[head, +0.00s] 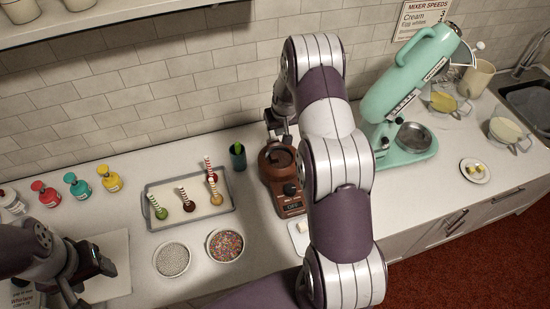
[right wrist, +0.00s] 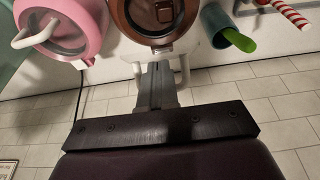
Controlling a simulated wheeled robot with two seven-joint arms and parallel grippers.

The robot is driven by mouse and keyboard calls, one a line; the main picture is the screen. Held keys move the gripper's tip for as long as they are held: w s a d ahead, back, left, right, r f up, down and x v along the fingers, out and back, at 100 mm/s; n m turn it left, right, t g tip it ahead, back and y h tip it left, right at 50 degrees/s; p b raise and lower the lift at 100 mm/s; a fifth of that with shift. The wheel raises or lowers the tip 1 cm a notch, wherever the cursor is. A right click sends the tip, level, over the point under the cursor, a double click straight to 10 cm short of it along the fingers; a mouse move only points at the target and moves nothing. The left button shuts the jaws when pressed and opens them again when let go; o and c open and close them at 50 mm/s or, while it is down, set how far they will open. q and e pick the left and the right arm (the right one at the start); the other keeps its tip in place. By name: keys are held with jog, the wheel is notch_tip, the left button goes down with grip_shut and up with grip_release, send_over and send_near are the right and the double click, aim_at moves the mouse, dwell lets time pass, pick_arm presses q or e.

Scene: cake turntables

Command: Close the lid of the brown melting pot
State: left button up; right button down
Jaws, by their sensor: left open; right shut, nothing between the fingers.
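The brown melting pot (head: 290,195) stands on the counter left of my right arm, with a dial and display on its front. A dark round lid with a knob (head: 281,158) appears to lie over its top; I cannot tell whether it is fully down. The pot (right wrist: 124,22) is cut off at the top of the right wrist view. My right gripper (head: 281,128) is shut and empty behind the pot; its fingers (right wrist: 158,72) point toward the pot's rear edge, contact unclear. My left gripper (head: 97,275) is open and empty over the counter at far left.
A pink pot (right wrist: 82,45) with a white handle stands beside the brown one. A green cup (head: 238,160), a tray (head: 222,207) of cake pops and sprinkle bowls (head: 225,260) stand left. A mint mixer (head: 415,75) stands right. The wall (head: 120,90) is close behind.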

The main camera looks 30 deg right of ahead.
jog(key=shift+s+a+f+b, duration=0.2)
jog(key=shift+s+f+b, duration=0.55)
jog(key=shift+b, duration=0.05)
jog(key=s+f+b, duration=0.2)
jog(key=b, duration=0.1)
jog(key=shift+s+a+f, duration=0.2)
jog(key=shift+a, duration=0.05)
jog(key=shift+r, duration=0.1)
jog(key=p+v, duration=0.3)
jog(key=v, duration=0.5)
jog(key=shift+s+p, duration=0.3)
jog(key=shift+p, duration=0.1)
jog(key=shift+a, duration=0.1)
